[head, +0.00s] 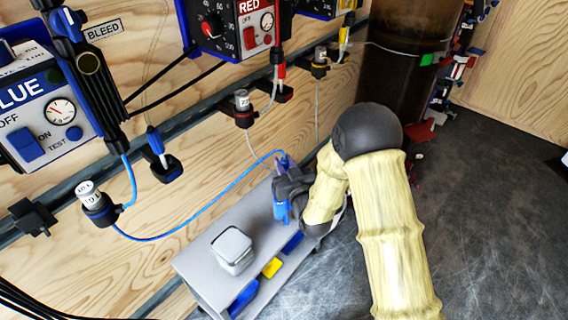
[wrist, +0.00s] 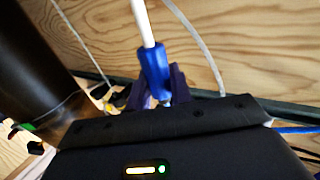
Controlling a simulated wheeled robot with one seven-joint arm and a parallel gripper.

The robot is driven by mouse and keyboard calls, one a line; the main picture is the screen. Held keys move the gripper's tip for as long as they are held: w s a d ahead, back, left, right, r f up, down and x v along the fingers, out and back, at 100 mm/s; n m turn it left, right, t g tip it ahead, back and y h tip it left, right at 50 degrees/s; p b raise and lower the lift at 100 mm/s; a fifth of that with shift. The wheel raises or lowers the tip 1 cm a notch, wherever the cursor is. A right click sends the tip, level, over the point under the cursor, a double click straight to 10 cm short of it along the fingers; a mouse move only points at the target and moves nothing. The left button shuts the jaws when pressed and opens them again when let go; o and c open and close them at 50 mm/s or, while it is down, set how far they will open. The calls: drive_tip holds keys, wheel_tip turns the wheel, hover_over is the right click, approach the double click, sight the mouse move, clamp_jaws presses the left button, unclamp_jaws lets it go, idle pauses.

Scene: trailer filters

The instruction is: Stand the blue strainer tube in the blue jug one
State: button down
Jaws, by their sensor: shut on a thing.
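My gripper (head: 288,188) is shut on the blue strainer tube (head: 281,210), above the far end of a grey bench. In the wrist view, the strainer tube (wrist: 154,68) is a blue sleeve with a white length running up out of the picture. It sits between the dark fingertips (wrist: 160,90). My gripper and wrist hide part of the tube. I cannot make out a blue jug in either view.
The grey bench (head: 190,262) carries a grey lidded box (head: 232,250), with blue and yellow tabs along its front. A large brown cylinder (head: 400,60) stands at the back, beside coloured loose pieces. Blue and red control boxes hang on the wooden wall. The dark floor at right is clear.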

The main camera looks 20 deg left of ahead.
drive_tip(key=shift+f, duration=0.2)
drive_tip(key=c, duration=1.2)
unclamp_jaws()
drive_tip(key=shift+o, duration=0.2)
